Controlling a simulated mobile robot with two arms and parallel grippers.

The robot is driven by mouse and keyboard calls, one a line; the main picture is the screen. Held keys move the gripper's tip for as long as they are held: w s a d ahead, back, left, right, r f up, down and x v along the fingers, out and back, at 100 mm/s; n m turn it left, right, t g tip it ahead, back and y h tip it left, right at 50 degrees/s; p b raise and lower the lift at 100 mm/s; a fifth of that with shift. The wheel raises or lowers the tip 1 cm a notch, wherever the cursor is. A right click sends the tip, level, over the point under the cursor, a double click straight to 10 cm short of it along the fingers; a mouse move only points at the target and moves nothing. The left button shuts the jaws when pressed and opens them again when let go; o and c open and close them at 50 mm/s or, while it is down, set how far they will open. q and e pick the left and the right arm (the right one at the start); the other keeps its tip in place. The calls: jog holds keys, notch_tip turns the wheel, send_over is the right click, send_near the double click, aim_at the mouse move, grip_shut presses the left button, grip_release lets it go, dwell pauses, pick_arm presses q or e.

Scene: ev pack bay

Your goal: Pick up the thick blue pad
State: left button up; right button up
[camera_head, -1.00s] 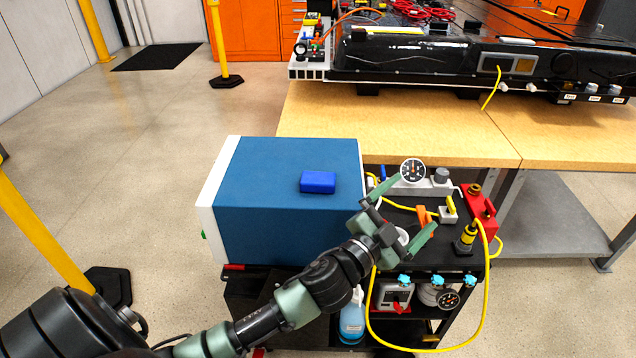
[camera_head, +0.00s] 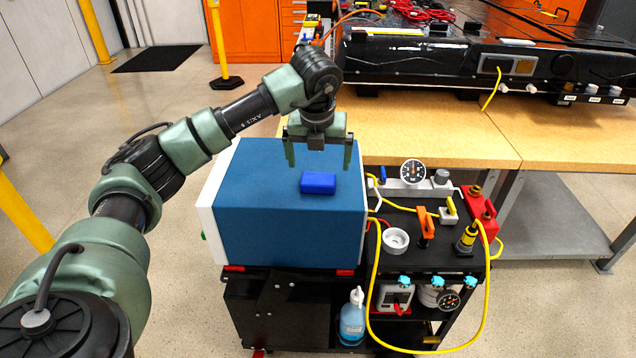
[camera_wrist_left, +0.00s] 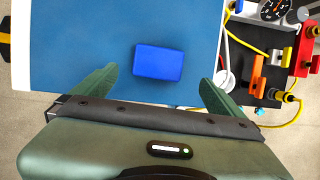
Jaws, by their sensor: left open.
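The thick blue pad (camera_head: 318,183) lies flat on top of the blue box-shaped unit (camera_head: 270,225), near its right side. My left gripper (camera_head: 319,160) is open and empty, pointing down above the unit, with its fingers spread wide. In the head view it appears just above and behind the pad. In the left wrist view the pad (camera_wrist_left: 159,63) shows whole, centred between the two open fingers (camera_wrist_left: 158,92) and a little beyond their tips. The fingers do not touch it. My right gripper is not in view.
The unit stands on a black cart (camera_head: 290,310). To its right are a gauge (camera_head: 412,171), a white cup (camera_head: 395,240), an orange-handled valve (camera_head: 425,225), a red block (camera_head: 480,208) and a yellow hose (camera_head: 372,300). Behind is a wooden workbench (camera_head: 430,130) with a battery pack (camera_head: 420,62).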

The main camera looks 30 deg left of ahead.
aim_at(318, 178)
pick_arm(q)
jog(key=x, duration=0.2)
jog(key=p+x, duration=0.1)
jog(key=x, duration=0.4)
jog(key=shift+a, duration=0.25)
jog(key=c, duration=1.4)
jog(key=shift+o, duration=0.2)
jog(key=shift+r, duration=0.15)
